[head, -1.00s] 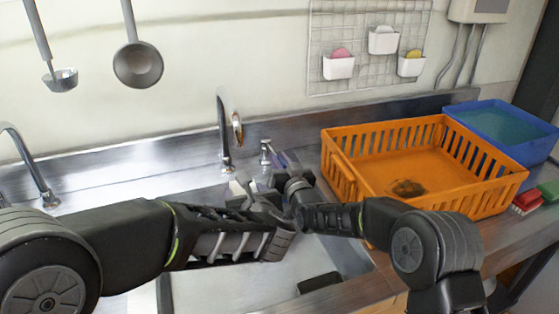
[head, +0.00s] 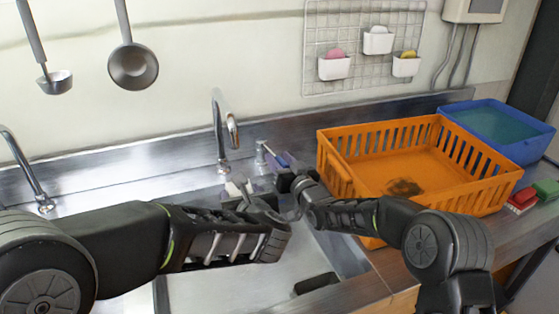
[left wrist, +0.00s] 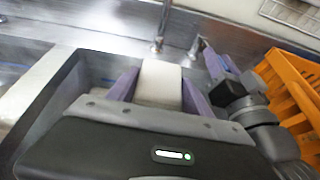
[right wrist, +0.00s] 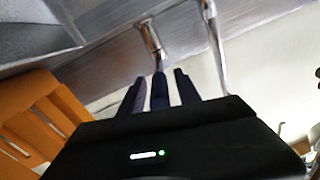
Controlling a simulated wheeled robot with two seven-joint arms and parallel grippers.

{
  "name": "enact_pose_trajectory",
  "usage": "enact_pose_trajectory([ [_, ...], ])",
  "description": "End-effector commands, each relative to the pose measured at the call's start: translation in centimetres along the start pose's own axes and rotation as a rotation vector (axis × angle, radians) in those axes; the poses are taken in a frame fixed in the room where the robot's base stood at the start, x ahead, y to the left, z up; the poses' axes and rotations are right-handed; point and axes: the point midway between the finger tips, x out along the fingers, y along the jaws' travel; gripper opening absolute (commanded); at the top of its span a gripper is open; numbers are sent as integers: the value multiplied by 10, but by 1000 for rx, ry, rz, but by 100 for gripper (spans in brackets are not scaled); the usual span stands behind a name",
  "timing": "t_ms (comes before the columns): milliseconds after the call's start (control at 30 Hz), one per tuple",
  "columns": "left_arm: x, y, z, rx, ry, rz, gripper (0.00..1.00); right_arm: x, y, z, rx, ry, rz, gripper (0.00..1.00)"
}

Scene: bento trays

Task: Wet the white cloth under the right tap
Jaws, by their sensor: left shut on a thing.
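The white cloth (left wrist: 160,84) is a pale block between the purple fingers of my left gripper (left wrist: 159,90), which is shut on it. In the head view, the cloth (head: 234,189) and left gripper (head: 240,194) are over the sink, in front of the chrome right tap (head: 219,130). My right gripper (head: 276,161) is beside the short chrome fitting (head: 261,152) right of that tap. In the right wrist view, its fingers (right wrist: 158,88) are spread, with a dark blue piece between them and gaps on both sides. No water stream is visible.
The sink basin (head: 215,291) lies below my arms. An orange crate (head: 335,165) stands right of the sink, close to my right arm, with a blue tub (head: 540,140) behind it. Another tap (head: 28,170) is at far left.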

Motion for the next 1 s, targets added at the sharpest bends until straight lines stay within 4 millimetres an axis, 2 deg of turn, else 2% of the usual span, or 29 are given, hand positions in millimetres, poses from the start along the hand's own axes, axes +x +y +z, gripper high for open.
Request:
enact_pose_trajectory([
  [300, 0, 0, 0, 0, 0, 0, 19, -1, 0, 0, 0, 0, 0, 41],
  [467, 0, 0, 0, 0, 0, 0, 19, -11, 0, 0, 1, -1, 0, 41],
  [567, 0, 0, 0, 0, 0, 0, 19, -24, 0, 0, 0, 0, 0, 41],
  [1000, 0, 0, 0, 0, 0, 0, 19, -107, 1, 0, 0, -1, 1, 41],
])
